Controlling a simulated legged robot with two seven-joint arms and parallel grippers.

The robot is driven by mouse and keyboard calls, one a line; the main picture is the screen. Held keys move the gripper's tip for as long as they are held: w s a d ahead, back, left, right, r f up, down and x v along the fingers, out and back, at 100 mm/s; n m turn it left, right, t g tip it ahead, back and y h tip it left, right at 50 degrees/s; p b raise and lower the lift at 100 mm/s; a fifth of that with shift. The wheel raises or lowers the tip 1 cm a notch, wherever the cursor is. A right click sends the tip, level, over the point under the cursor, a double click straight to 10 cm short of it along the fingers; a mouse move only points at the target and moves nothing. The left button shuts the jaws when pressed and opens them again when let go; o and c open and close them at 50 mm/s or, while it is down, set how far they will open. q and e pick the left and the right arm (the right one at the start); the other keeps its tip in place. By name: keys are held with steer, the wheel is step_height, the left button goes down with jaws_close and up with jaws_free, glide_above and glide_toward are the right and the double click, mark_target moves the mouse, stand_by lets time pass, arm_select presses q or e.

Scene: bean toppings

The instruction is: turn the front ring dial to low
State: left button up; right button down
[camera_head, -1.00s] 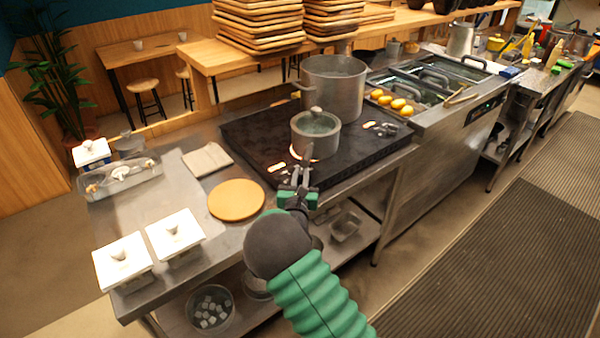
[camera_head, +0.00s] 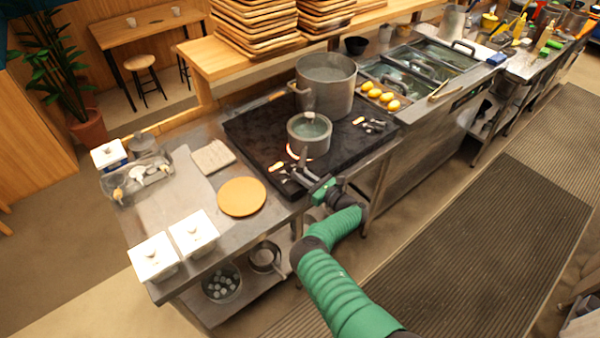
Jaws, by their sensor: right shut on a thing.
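The black cooktop (camera_head: 255,139) stands on the steel counter. A small lidded pot (camera_head: 309,136) sits on its front ring, which glows orange below it. A large pot (camera_head: 325,88) stands behind on the back ring. Front controls (camera_head: 276,168) lie at the cooktop's near left corner, small and partly hidden by my fingers. My right gripper (camera_head: 299,170) comes in from below, low over these controls in front of the small pot. It is shut on a control there that appears to be the front ring dial; the dial's setting is too small to read. My left gripper is out of view.
More controls (camera_head: 370,124) are at the cooktop's right. An orange round board (camera_head: 241,197), a cloth (camera_head: 213,157) and white-lidded containers (camera_head: 194,233) lie left. Lemons (camera_head: 380,95) are at the right, beside the steel bins. The floor in front is clear.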

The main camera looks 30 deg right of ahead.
steer(key=shift+w+d+n+g+y+b, duration=0.15)
steer(key=shift+n+g+y+b, duration=0.45)
steer(key=shift+n+y+b, duration=0.85)
steer(key=shift+y, duration=0.45)
steer(key=shift+r, duration=0.1)
steer(key=shift+d+r, duration=0.1)
steer(key=c, duration=1.6)
jaws_free()
steer(key=shift+o, duration=1)
